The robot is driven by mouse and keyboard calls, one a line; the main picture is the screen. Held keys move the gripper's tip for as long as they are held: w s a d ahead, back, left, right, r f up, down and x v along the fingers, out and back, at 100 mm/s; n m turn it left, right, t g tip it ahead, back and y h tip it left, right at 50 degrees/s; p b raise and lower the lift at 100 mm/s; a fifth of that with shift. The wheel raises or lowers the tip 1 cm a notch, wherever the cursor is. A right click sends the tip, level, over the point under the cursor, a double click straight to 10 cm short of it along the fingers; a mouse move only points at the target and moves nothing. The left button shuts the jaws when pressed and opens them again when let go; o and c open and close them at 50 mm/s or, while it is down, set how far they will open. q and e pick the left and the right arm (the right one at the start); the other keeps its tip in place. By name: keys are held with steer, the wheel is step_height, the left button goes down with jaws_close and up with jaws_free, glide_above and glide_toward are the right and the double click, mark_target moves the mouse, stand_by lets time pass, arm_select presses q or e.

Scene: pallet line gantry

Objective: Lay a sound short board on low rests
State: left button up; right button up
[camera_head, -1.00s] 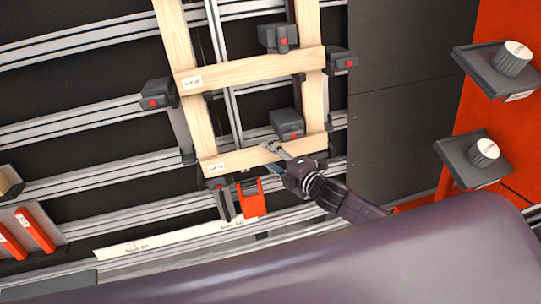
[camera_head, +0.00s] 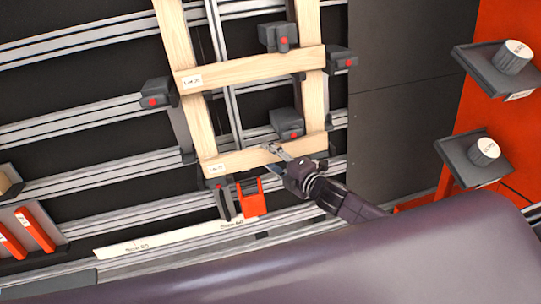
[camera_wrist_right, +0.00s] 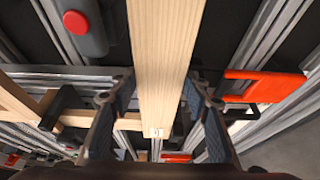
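Two pale short boards lie crosswise over two long stringers (camera_head: 177,45). The upper short board (camera_head: 255,68) and the lower short board (camera_head: 250,157) each bear a small label at the left end. In the right wrist view the lower board (camera_wrist_right: 163,65) runs between the two spread fingers (camera_wrist_right: 158,88); a narrow gap shows beside the left finger. The gripper looks open around the board. Rests under the boards are mostly hidden. My left gripper is out of view.
Dark clamp blocks with red buttons (camera_head: 157,93) stand around the frame. An orange bracket (camera_head: 252,197) sits below the lower board. A pale labelled strip (camera_head: 170,238) lies at the front. Two dark shelves with round knobs (camera_head: 484,151) are at right. Bare dark panels (camera_head: 405,120) lie between.

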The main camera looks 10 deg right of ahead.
steer(key=o, duration=0.5)
steer(key=shift+s, duration=0.15)
steer(key=v, duration=1.1)
steer(key=shift+s+d+r, duration=0.2)
steer(key=shift+s, duration=0.1)
